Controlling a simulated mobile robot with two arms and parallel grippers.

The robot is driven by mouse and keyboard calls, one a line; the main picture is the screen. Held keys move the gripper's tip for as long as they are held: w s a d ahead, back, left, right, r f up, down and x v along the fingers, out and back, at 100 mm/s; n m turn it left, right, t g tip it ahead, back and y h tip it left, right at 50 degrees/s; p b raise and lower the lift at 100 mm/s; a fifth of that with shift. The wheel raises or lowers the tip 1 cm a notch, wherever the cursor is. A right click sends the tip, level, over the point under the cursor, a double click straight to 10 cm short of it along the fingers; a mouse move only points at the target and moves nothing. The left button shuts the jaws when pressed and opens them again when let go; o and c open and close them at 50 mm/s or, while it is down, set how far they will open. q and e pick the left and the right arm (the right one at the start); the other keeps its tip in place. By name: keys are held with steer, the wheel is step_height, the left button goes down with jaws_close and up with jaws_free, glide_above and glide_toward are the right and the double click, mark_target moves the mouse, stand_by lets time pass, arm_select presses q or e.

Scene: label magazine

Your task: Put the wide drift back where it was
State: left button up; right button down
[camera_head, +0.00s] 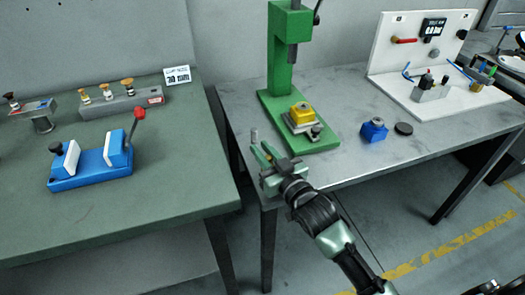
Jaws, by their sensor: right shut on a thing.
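My right gripper (264,154) is shut at the front left edge of the grey table, near the green press. A small grey rod (254,135) shows at its fingertips and appears to be the held drift; its width is hard to judge and its lower part is hidden. A grey rack (122,104) stands at the back of the green table on the left. It holds several brass-topped pieces, one of them wider-topped (127,84) at its right. The rack's right end near a red label (155,100) carries no piece. My left gripper is not in view.
A green press (280,70) holds a yellow block (301,113) on its base. A blue block (374,130) and black disc (403,128) lie to its right. A blue vise (92,165) stands on the green table (190,180). A gap separates the tables.

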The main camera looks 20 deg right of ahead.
steer(key=shift+f, duration=0.15)
steer(key=c, duration=1.3)
jaws_free()
steer(key=shift+s+r, duration=0.1)
steer(key=shift+r, duration=0.1)
steer(key=b+v, duration=0.1)
steer(key=v, duration=1)
steer(key=shift+s+d, duration=0.15)
steer(key=shift+s, duration=0.25)
